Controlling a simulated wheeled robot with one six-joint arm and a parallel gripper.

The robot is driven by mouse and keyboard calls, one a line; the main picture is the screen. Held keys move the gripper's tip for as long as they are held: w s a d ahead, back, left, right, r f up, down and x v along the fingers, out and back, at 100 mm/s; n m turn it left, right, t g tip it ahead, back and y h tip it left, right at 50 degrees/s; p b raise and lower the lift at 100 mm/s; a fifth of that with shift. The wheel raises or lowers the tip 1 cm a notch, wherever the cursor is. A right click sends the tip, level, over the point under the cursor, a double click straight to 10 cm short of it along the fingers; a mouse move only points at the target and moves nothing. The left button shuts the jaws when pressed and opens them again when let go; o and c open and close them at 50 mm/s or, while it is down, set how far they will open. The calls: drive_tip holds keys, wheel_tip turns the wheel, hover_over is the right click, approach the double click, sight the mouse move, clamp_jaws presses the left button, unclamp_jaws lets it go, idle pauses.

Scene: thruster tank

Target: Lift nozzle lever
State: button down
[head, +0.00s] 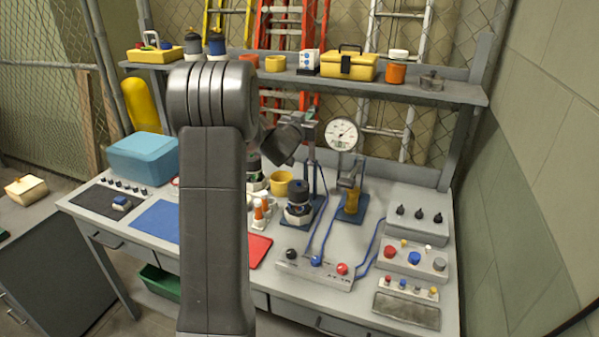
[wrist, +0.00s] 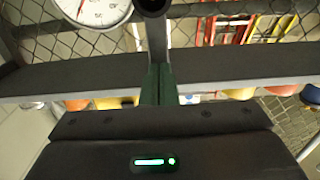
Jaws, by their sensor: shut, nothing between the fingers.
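My gripper (head: 309,117) is raised over the bench, beside the top of a grey upright stand (head: 312,160). In the wrist view its two dark green fingers (wrist: 158,84) are together with nothing between them. A dark round-ended part (wrist: 153,6) shows just beyond the fingertips, cut by the frame edge; I cannot tell if it is the nozzle lever. A white dial gauge (head: 342,134) stands right of my gripper and also shows in the wrist view (wrist: 92,8). Below it is a yellow fitting with a grey top (head: 351,195) on a blue base. No lever is clearly made out.
A shelf (head: 450,92) with a yellow toolbox (head: 349,66) and jars runs behind the bench. A black-topped thruster unit (head: 299,202), a yellow cup (head: 281,183) and a button panel (head: 315,268) stand below. Control boxes (head: 415,226) fill the right side. My arm hides the bench's middle left.

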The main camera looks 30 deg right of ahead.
drive_tip(key=shift+w+d, duration=0.35)
drive_tip(key=shift+d, duration=0.05)
drive_tip(key=shift+s+a, duration=0.1)
drive_tip(key=b+v, duration=0.1)
drive_tip(key=v, duration=0.5)
drive_tip(key=shift+s+a, duration=0.25)
drive_tip(key=shift+a, duration=0.05)
drive_tip(key=p+x, duration=0.2)
drive_tip(key=x, duration=0.5)
drive_tip(key=b+v, duration=0.2)
drive_tip(key=f+b+v, duration=0.1)
drive_tip(key=b+v, duration=0.1)
drive_tip(key=v, duration=0.1)
drive_tip(key=shift+s+a, duration=0.15)
drive_tip(key=shift+a, duration=0.05)
